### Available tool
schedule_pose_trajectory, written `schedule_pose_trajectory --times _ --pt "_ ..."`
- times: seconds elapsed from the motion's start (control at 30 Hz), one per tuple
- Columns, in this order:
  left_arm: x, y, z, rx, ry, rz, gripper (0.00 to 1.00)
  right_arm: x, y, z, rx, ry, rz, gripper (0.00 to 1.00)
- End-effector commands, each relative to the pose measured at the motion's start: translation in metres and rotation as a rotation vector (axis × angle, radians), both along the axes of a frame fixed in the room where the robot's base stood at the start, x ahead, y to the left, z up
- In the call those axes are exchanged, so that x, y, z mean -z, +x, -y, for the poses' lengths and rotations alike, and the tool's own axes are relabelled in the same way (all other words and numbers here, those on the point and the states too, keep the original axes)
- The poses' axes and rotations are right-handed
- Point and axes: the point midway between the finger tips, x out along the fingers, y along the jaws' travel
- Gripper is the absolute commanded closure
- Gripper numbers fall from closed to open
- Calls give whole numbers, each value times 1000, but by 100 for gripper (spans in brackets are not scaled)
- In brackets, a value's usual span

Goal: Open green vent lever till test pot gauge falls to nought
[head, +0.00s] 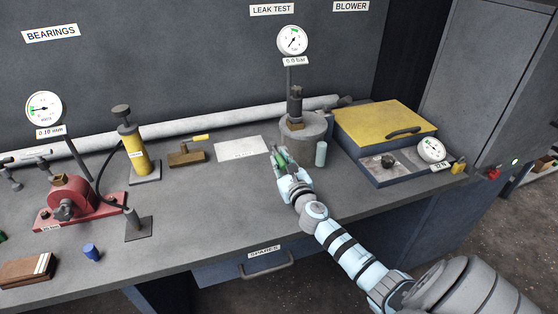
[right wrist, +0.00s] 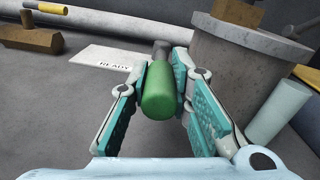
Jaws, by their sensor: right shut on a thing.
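The green vent lever (head: 282,160) is in front of the grey test pot (head: 303,128). In the right wrist view its rounded green grip (right wrist: 160,95) lies between my finger pads, with a dark stub at its far end. My right gripper (head: 281,163) is shut on the lever; its fingers (right wrist: 160,82) also show in the right wrist view. The pot (right wrist: 243,72) stands just to the right there. The round test pot gauge (head: 292,41) is on a post above the pot, with a small bar readout below; its digits are too small to be sure of. My left gripper is out of view.
A white READY card (right wrist: 112,61) lies left of the lever. A pale cylinder (head: 321,154) stands close to the right of my gripper. Further right is a yellow-lidded box (head: 385,122). A yellow pump (head: 133,152) and a red bearing unit (head: 72,200) stand left.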

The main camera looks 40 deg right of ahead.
Motion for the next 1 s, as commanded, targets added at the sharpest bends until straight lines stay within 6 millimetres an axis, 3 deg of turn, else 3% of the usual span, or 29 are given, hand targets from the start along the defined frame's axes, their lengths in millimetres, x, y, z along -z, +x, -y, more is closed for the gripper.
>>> schedule_pose_trajectory --times 0.1,0.13,0.27,0.63,1.0 --pt "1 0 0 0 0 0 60 0 0 0 2 0 1 100" --pt "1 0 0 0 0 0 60 0 0 0 2 1 2 78" --pt "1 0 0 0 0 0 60 0 0 0 2 1 2 60" --pt "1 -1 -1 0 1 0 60 1 -8 -2 2 0 1 60" --pt "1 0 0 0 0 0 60 1 -96 -31 0 0 -1 60"
